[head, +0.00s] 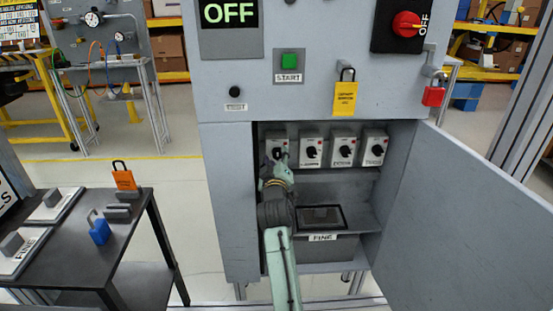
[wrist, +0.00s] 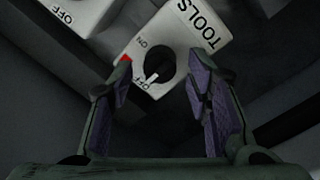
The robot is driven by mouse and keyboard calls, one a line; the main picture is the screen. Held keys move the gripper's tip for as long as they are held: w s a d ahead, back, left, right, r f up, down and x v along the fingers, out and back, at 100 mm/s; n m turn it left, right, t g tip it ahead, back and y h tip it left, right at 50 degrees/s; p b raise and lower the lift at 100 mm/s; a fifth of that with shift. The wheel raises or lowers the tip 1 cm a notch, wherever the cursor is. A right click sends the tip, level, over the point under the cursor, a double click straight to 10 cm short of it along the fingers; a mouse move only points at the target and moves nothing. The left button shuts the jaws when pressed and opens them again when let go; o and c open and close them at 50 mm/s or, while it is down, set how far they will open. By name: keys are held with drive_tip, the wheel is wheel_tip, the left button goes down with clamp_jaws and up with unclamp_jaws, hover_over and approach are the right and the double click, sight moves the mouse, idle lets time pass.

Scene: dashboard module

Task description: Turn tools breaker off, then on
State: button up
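The tools breaker (wrist: 188,38) is a light box with a black round knob and the label TOOLS, turned round in the wrist view. The white mark on its knob (wrist: 160,68) points toward the word OFF. It is the leftmost breaker (head: 275,143) in the cabinet in the head view, partly hidden by my gripper. My gripper (wrist: 163,82) is open, with one purple-padded finger on each side of the knob and visible gaps between. In the head view my gripper (head: 281,165) is right in front of this breaker.
Several other breakers (head: 343,150) stand in a row to the right. A shelf with a dark tray (head: 320,217) lies below. The open cabinet door (head: 470,215) bounds the right side. A black table (head: 85,250) with padlocks stands at left. A display reads OFF (head: 230,13).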

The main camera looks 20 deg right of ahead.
clamp_jaws()
idle(0.3)
drive_tip(key=shift+m, duration=0.3)
drive_tip(key=m, duration=0.2)
drive_tip(key=shift+m+p, duration=0.3)
drive_tip(key=shift+p, duration=0.05)
drive_tip(key=m, duration=0.2)
drive_tip(key=m+p, duration=0.1)
drive_tip(key=m, duration=0.2)
drive_tip(key=shift+r+g+y, duration=0.15)
drive_tip(key=shift+g+y, duration=0.15)
drive_tip(key=m+p, duration=0.1)
drive_tip(key=m, duration=0.3)
drive_tip(key=shift+d+m+y, duration=0.15)
drive_tip(key=shift+m+y, duration=0.15)
drive_tip(key=shift+s+d+m+p, duration=0.1)
drive_tip(key=shift+m+p, duration=0.4)
drive_tip(key=shift+m, duration=1.6)
